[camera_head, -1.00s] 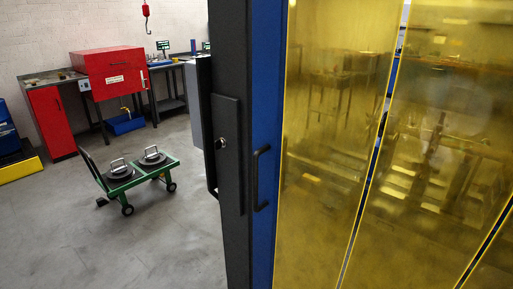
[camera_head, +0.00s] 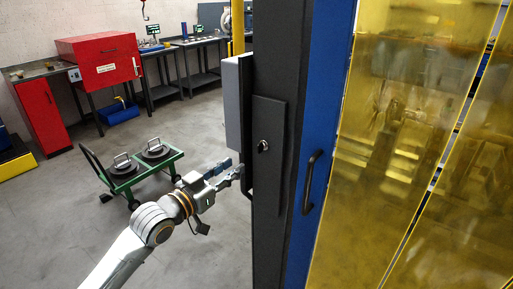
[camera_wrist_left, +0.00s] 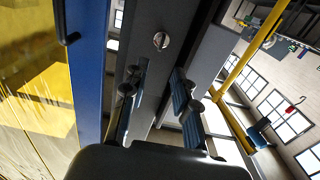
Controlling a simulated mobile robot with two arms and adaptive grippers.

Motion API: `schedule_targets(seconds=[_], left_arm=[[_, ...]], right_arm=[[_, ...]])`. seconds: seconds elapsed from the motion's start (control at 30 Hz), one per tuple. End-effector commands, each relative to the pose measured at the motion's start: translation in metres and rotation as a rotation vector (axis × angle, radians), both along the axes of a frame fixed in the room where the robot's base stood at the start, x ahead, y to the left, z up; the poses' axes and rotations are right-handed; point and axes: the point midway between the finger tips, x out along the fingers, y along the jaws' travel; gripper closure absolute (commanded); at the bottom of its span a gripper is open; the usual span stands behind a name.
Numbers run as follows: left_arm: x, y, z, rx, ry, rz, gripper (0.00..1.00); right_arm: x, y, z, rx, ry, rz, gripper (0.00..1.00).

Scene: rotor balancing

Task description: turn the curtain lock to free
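The curtain lock (camera_head: 263,145) is a small silver keyed knob on a dark plate on the dark grey post (camera_head: 275,60). In the left wrist view the lock (camera_wrist_left: 161,40) shows as a round silver disc with a bar across it, just beyond the fingertips. My left gripper (camera_head: 233,170) is left of the post and a little lower than the lock in the head view. Its fingers (camera_wrist_left: 157,82) stand apart with nothing between them, and it does not touch the lock. My right gripper is not in view.
The yellow transparent curtain (camera_head: 400,150) and a blue frame with a black handle (camera_head: 313,182) are right of the post. A green cart (camera_head: 130,178) with two round weights stands on the floor at left. A red cabinet (camera_head: 100,62) and benches line the wall.

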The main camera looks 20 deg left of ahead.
Motion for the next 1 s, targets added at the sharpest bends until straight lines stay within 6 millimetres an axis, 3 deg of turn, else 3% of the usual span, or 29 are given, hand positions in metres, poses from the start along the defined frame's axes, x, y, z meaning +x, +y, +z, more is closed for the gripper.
schedule_targets(seconds=[0.3, 0.5, 0.97, 1.0], left_arm=[[0.066, -0.023, 0.004, -0.004, -0.001, 0.003, 0.72], [0.093, -0.033, 0.001, -0.001, 0.0, 0.003, 0.72], [0.105, -0.038, 0.0, 0.0, 0.0, 0.002, 0.72], [0.104, -0.038, 0.0, 0.0, 0.0, 0.002, 0.8]], right_arm=[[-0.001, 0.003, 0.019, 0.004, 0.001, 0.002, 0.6], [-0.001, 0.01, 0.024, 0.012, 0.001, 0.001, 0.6], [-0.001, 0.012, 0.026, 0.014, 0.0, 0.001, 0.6], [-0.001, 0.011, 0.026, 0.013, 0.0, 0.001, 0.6]])
